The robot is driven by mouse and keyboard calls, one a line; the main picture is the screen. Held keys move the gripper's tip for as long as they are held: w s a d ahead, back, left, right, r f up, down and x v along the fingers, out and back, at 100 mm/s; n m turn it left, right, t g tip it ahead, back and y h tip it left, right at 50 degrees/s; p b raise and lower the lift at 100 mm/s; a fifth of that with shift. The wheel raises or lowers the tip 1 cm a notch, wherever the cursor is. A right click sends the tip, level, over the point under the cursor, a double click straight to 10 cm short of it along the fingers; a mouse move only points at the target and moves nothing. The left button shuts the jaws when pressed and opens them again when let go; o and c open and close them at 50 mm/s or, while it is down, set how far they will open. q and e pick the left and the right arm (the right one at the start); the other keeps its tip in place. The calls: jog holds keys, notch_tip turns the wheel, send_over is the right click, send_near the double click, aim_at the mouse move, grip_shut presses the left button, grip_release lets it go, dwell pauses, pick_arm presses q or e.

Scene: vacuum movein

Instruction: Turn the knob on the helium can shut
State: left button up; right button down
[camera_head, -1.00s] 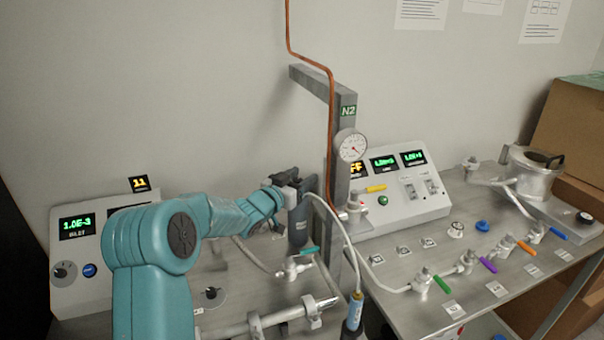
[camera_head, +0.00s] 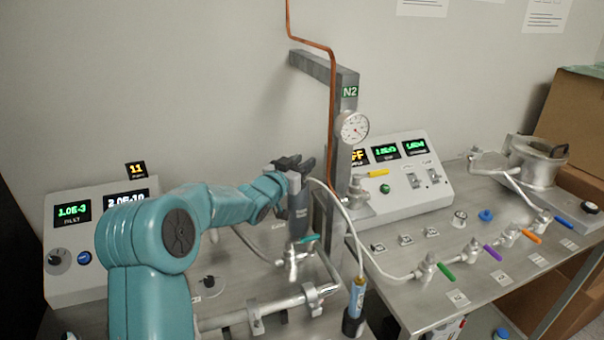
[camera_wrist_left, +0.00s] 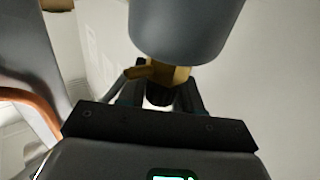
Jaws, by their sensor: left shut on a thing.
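The helium can (camera_head: 299,217), a dark grey upright cylinder, stands by the grey post in the middle of the head view. In the left wrist view the can (camera_wrist_left: 185,28) fills the top, with a brass valve (camera_wrist_left: 172,73) on its end. My left gripper (camera_head: 303,168) is at the top of the can. Its dark fingers (camera_wrist_left: 158,96) are shut on the knob beside the brass valve; they hide most of the knob, and only a pale patch shows between them. My right gripper is not in view.
A white hose (camera_head: 346,220) runs from near the can's top to a blue wand (camera_head: 357,297) in a black holder. A grey post (camera_head: 345,140) with a copper pipe stands close right. A valve with a teal handle (camera_head: 309,239) sits below; a bench with coloured valve handles lies right.

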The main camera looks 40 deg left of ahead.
pick_arm(q)
jog(key=n+y+b, duration=0.1)
jog(key=b, duration=0.2)
jog(key=n+g+y+b, duration=0.1)
jog(key=y+b, duration=0.1)
jog(key=b, duration=0.1)
jog(key=shift+f+y, duration=0.3)
jog(key=shift+a+r+n+y, duration=0.1)
jog(key=shift+r+n+y, duration=0.05)
jog(key=shift+n+y, duration=0.3)
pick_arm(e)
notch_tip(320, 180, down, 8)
pick_arm(q)
jog(key=shift+r+n+g+y, duration=0.2)
jog(key=shift+n+g+y, duration=0.15)
jog(key=shift+g+y, duration=0.1)
jog(key=n+g+y+p, duration=0.1)
jog(key=n+y+p, duration=0.1)
jog(key=p, duration=0.1)
jog(key=n+g+y+p, duration=0.1)
jog(key=p, duration=0.1)
jog(key=shift+s+a+r+g+y, duration=0.2)
jog(key=shift+a+g+y, duration=0.1)
jog(key=shift+g+y, duration=0.1)
jog(key=shift+s+a+f+n+g+y+p, duration=0.1)
jog(key=shift+s+f+n+g+y+p, duration=0.05)
jog(key=shift+n+g+y+p, duration=0.8)
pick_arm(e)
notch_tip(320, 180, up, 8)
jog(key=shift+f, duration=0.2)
